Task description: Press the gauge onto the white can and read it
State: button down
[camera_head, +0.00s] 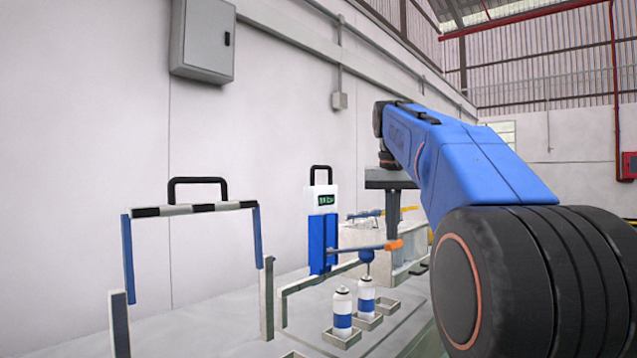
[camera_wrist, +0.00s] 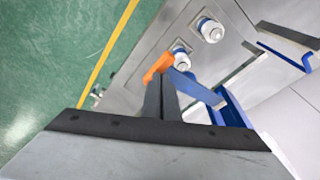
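Two white cans with blue bands stand upright in square holders: a left can (camera_head: 342,312) and a right can (camera_head: 366,294). In the wrist view they show from above, one farther off (camera_wrist: 210,30) and one beside the lever (camera_wrist: 183,62). A blue press head (camera_head: 367,257) hangs from a lever (camera_head: 350,248) at the right can's top; contact is unclear. The lever has an orange grip (camera_head: 393,245). A blue stand (camera_head: 318,240) carries a white readout (camera_head: 325,197), its characters too small to read. My gripper (camera_wrist: 163,82) has its fingers together at the grip; whether they clasp it is unclear.
A frame with a striped bar (camera_head: 192,209) and blue posts stands at the left. A pale bin (camera_head: 365,236) stands behind the lever. Green floor (camera_wrist: 45,50) with a yellow line lies beside the bench.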

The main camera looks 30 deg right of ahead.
aim_at(396, 244)
jog(key=shift+s+d+f, duration=0.1)
jog(key=shift+s+f, duration=0.1)
jog(key=shift+f, duration=0.65)
jog(key=shift+s+f, duration=0.15)
jog(key=shift+f, duration=0.65)
jog(key=shift+s+d+f, duration=0.1)
jog(key=shift+s+f, duration=0.1)
jog(key=shift+f, duration=0.65)
jog(key=shift+r, duration=0.1)
notch_tip(396, 244, up, 14)
jog(key=w, duration=0.2)
jog(key=shift+a+r, duration=0.15)
jog(key=shift+a, duration=0.25)
